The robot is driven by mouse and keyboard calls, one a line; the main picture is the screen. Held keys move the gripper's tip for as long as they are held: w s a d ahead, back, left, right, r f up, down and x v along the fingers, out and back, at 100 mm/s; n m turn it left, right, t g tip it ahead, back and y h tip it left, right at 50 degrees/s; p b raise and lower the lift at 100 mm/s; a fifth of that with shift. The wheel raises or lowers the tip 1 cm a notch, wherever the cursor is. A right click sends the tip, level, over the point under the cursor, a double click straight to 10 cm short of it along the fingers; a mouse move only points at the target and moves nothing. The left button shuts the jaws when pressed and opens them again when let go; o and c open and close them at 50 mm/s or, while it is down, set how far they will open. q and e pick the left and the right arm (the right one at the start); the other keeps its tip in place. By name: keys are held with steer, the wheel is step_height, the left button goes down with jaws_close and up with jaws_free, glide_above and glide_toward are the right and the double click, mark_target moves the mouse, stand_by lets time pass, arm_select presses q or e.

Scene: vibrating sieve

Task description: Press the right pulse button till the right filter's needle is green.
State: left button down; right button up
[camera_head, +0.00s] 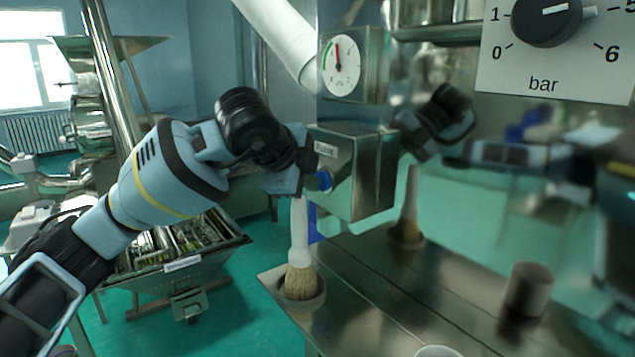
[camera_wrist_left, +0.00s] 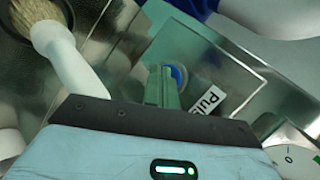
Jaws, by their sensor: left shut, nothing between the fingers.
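The pulse box (camera_head: 365,175) is a steel box with a label at its top left corner and a blue button (camera_head: 324,180) on its left face. My left gripper (camera_head: 300,184) is shut and empty, with its tips right by the button; I cannot tell whether they touch. In the left wrist view the shut fingers (camera_wrist_left: 162,88) partly cover the blue button (camera_wrist_left: 179,76), beside the "Pul…" label (camera_wrist_left: 210,99). The white gauge (camera_head: 341,65) above the box has a red needle pointing almost straight up, seemingly just right of its green arc. My right gripper is out of view.
A white-handled brush (camera_head: 300,270) stands in a holder just below my left gripper. A bar dial (camera_head: 547,20) is at the upper right. The shiny steel panel (camera_head: 500,210) mirrors the arm and brush. A tray of metal parts (camera_head: 170,255) is at lower left.

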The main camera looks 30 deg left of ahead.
arm_select(q)
steer(key=shift+s, duration=0.15)
steer(key=shift+s+a, duration=0.3)
steer(key=shift+s, duration=0.4)
steer(key=s, duration=0.1)
steer(key=s+a, duration=0.1)
steer(key=s, duration=0.1)
steer(key=s+a+b, duration=0.1)
steer(key=shift+s, duration=0.35)
